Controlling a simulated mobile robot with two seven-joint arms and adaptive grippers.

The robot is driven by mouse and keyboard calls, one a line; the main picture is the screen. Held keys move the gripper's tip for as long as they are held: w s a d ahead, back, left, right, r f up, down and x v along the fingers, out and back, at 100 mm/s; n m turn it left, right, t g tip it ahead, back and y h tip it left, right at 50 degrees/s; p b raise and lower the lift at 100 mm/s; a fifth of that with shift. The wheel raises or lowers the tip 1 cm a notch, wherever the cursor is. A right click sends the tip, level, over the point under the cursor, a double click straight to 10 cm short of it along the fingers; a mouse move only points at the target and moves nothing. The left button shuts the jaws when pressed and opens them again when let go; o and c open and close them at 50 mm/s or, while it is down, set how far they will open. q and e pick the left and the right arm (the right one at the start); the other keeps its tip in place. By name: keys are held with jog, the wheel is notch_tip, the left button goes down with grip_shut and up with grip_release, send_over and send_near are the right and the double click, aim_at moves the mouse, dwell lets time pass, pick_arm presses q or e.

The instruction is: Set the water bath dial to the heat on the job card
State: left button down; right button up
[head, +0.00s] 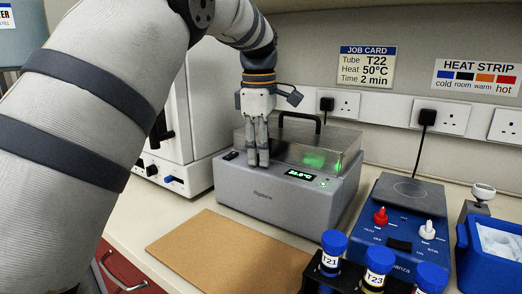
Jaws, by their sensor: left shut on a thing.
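The grey water bath (262,196) stands on the bench against the back wall, with a clear lid (330,142) and a black handle. Its small green display (300,175) shows a temperature, with digits too small to read surely. My left gripper (263,164) points down at the bath's front top edge, left of the display. Its fingers are shut on what seems to be the dial, which they hide. The job card (367,67) on the wall reads Tube T22, Heat 50°C, Time 2 min. My right gripper is not in view.
A brown board (228,250) lies in front of the bath. A blue device (400,225) with red and white knobs stands to the right. Capped tubes (334,250) stand in a black rack (318,280) at the front. A blue bin (485,262) is at far right.

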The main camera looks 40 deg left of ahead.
pick_arm(q)
jog(key=m, duration=0.6)
jog(key=shift+f+h, duration=0.1)
jog(key=shift+h, duration=0.2)
jog(key=m, duration=0.6)
jog(key=shift+a+m, duration=0.1)
jog(key=shift+m, duration=0.3)
jog(key=m, duration=0.6)
jog(key=shift+g+h, duration=0.3)
jog(key=m, duration=0.5)
jog(key=shift+m, duration=0.3)
jog(key=c, duration=1.7)
grip_release()
jog(key=shift+a, duration=0.1)
jog(key=shift+o, duration=0.2)
